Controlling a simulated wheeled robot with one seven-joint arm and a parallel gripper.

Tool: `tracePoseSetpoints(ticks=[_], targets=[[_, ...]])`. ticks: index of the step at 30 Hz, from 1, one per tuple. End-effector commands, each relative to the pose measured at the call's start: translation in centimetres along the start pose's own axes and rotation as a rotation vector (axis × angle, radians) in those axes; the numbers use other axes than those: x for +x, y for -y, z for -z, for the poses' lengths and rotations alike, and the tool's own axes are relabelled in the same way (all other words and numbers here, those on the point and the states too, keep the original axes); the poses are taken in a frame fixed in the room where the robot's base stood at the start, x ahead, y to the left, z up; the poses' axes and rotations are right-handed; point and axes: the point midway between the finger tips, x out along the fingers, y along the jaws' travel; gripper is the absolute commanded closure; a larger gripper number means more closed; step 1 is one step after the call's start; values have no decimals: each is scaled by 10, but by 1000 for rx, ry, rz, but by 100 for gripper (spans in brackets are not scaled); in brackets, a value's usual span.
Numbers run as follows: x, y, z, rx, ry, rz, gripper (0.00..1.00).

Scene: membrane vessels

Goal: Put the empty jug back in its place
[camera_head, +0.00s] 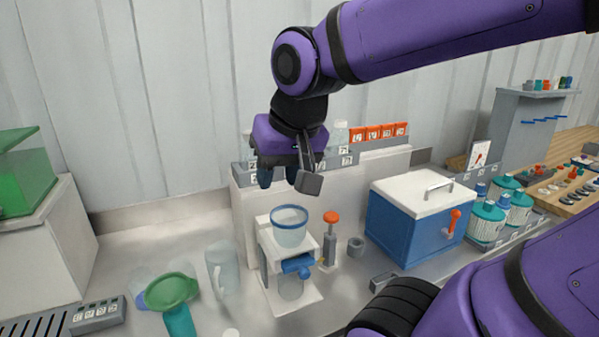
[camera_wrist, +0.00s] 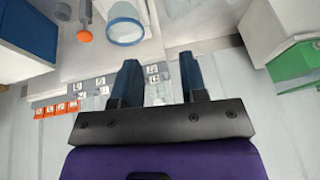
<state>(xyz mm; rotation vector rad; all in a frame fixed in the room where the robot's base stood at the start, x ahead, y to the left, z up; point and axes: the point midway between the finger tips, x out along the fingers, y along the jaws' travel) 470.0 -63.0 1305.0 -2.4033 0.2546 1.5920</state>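My gripper (camera_head: 287,181) is above and behind the stand, in front of the back ledge (camera_head: 240,205), well apart from the jug. In the wrist view my gripper (camera_wrist: 160,62) has its two fingers spread, with nothing between them. The jug cannot be made out in the wrist view. Which spot is the jug's place is not clear from these views.
A clear blue-rimmed vessel (camera_head: 289,228) sits on the stand, beside an orange-topped post (camera_head: 331,220). A green funnel (camera_head: 171,290) is left of the jug. A blue cooler box (camera_head: 405,230) stands right. Orange labelled boxes (camera_head: 372,133) line the ledge. A green tank (camera_head: 25,175) is far left.

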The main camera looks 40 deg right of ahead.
Motion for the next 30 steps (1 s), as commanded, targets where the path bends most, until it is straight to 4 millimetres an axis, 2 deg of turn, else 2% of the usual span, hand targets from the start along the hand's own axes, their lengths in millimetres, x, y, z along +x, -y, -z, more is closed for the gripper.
tracePoseSetpoints(ticks=[3, 9, 30], targets=[[-16, -9, -16, -156, -36, 14, 60], [-26, -15, -29, -291, -59, 21, 60], [-26, -15, -30, -301, -60, 21, 60]])
